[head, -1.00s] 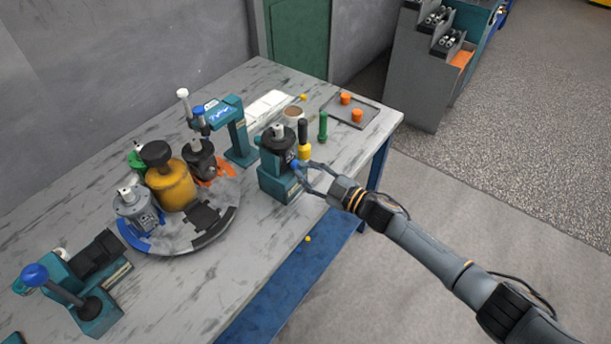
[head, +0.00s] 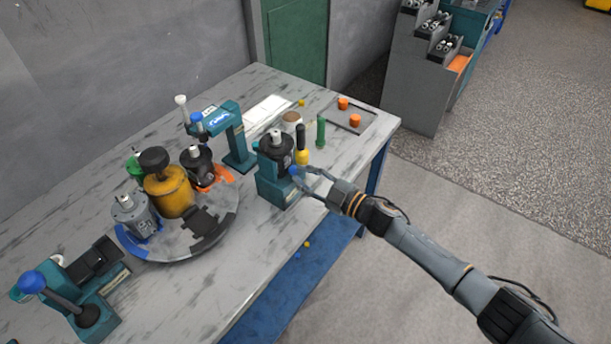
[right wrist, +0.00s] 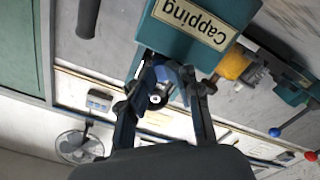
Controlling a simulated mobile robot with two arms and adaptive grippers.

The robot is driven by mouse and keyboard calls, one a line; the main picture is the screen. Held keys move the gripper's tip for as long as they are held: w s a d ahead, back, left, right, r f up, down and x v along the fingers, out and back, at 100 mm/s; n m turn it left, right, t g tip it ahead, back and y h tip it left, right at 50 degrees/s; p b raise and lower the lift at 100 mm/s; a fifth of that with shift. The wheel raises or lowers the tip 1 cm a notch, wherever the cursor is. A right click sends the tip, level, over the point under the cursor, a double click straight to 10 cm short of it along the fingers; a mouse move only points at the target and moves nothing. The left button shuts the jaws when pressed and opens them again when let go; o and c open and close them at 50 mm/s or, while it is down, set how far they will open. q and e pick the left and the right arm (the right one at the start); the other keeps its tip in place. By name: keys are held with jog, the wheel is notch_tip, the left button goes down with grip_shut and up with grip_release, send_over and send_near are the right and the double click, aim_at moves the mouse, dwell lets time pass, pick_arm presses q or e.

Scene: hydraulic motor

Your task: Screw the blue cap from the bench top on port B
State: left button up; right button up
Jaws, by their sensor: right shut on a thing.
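A dark hydraulic motor (head: 276,149) with a light shaft stands upright on the teal capping stand (head: 270,190). The blue cap (head: 293,170) is at the motor's near right side, between the fingertips of my right gripper (head: 301,176). My right gripper is shut on the cap. In the right wrist view the fingers (right wrist: 178,78) reach toward the stand's block labelled "Capping" (right wrist: 192,22). Port B is hidden behind the cap and fingers, so I cannot tell how far the cap sits on it. My left gripper is not in view.
A yellow-and-black tool (head: 302,145) and a green cylinder (head: 320,132) stand close behind the gripper. A tray (head: 365,119) with orange caps lies at the right. A round turntable (head: 225,229) with several motors is left. A lever press (head: 90,311) stands at front left.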

jog(key=shift+a+r, duration=0.2)
jog(key=shift+r, duration=0.2)
grip_shut()
